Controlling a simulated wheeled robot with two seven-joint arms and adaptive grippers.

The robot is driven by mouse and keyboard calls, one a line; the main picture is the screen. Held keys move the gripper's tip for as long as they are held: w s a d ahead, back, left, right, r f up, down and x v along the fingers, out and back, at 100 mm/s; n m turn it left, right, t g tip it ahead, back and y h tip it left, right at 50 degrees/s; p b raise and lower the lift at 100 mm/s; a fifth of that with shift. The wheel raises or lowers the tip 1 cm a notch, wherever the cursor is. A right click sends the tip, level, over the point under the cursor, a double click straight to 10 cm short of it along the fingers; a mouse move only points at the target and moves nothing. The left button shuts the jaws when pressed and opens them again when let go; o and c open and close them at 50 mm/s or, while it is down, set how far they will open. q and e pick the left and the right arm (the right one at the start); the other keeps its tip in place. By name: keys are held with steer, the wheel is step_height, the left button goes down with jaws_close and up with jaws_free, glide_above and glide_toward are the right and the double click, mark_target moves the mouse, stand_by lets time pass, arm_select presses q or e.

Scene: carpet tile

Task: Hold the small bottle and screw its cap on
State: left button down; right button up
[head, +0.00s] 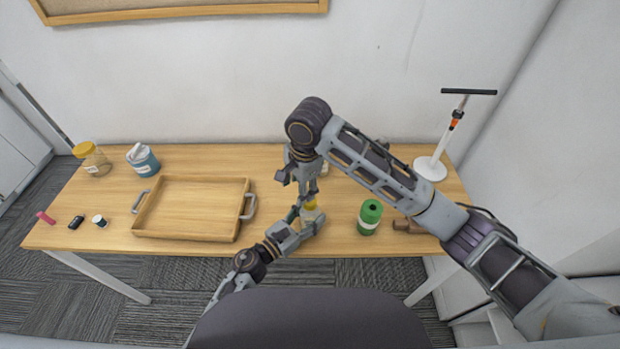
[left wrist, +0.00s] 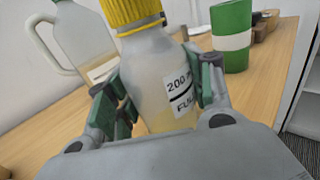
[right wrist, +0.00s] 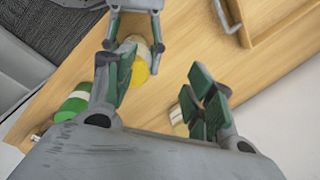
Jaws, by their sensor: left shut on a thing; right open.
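The small bottle (left wrist: 160,75) is clear with pale yellowish contents and a white label. Its yellow cap (left wrist: 132,12) sits on top of the neck; how tight it is cannot be told. My left gripper (left wrist: 160,100) is shut around the bottle's body and holds it roughly upright near the table's front edge. In the head view the yellow cap (head: 310,204) shows just above my left gripper (head: 304,222). My right gripper (head: 305,195) points down above the bottle. In the right wrist view its fingers (right wrist: 160,82) are apart, with the yellow cap (right wrist: 139,72) nearer the left-hand finger.
A pale jug (left wrist: 75,45) stands behind the bottle, mostly hidden in the head view. A green container (head: 369,216) stands to the right, near a brown object (head: 408,226). A wooden tray (head: 137,224) lies left. A white stand (head: 431,168) is at the back right.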

mark_target(310, 215)
steer(key=n, duration=0.8)
steer(key=r+n, duration=0.1)
steer(key=n, duration=0.7)
steer(key=d+r+n, duration=0.1)
steer(key=n, duration=0.7)
steer(key=shift+s+r+g+h, duration=0.25)
steer(key=shift+s+g+h, duration=0.05)
steer(key=shift+h, duration=0.1)
steer(key=n, duration=0.5)
steer(key=shift+d+r, duration=0.25)
steer(key=shift+d, duration=0.1)
steer(key=n, duration=0.4)
steer(key=shift+d+r+n, duration=0.25)
steer(key=shift+d+n, duration=0.05)
steer(key=shift+n, duration=0.1)
steer(key=n, duration=0.4)
steer(key=shift+s+d+r+h, duration=0.1)
steer(key=shift+d+r+h, duration=0.1)
steer(key=shift+d+h, duration=0.1)
steer(key=shift+f, duration=0.1)
steer(key=shift+f, duration=3.95)
